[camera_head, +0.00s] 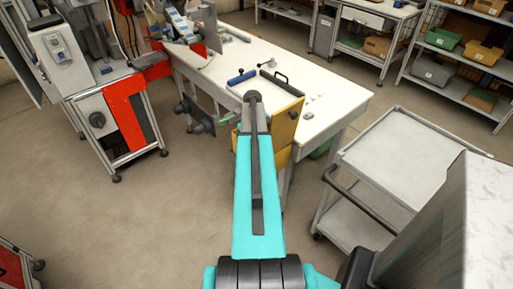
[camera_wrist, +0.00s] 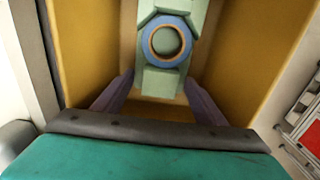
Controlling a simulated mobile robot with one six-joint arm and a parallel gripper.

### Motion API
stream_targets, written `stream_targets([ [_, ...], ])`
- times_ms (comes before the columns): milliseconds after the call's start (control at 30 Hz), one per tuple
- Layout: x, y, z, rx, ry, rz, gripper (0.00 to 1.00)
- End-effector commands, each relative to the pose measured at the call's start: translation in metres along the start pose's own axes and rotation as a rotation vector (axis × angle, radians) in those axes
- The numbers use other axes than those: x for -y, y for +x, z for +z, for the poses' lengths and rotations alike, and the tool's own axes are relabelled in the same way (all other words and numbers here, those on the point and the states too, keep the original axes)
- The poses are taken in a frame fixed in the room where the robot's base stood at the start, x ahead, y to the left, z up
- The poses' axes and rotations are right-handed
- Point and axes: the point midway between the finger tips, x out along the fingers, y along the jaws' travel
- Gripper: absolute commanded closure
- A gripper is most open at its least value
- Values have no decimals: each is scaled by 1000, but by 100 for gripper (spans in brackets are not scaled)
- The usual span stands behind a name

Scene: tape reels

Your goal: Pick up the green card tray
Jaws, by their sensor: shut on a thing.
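The green card tray (camera_wrist: 160,82) shows in the wrist view as a pale green, blocky piece between yellow-brown walls. A blue ring with a tan inner edge (camera_wrist: 167,42) sits on or in its middle. My gripper (camera_wrist: 160,77) has its two dark purple fingers on either side of the tray's near end and is shut on it. The exact contact is hard to see. In the head view my arm reaches to the worktable's near edge, and the fingers and tray are hidden behind it.
Yellow panels (camera_head: 284,128) stand close around my wrist at the white worktable (camera_head: 330,82). A blue-handled tool (camera_head: 242,77) and a black handle (camera_head: 281,82) lie on the table. A grey cart (camera_head: 400,150) stands right. Open floor lies left.

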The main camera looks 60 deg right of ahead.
Motion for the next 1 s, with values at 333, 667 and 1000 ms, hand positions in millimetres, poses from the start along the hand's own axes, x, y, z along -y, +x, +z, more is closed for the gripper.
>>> stream_targets([
  [333, 0, -29, 0, -2, 0, 2, 62],
  [667, 0, -84, 0, -2, 0, 2, 62],
  [1000, 0, -145, -1, -2, -1, 2, 62],
])
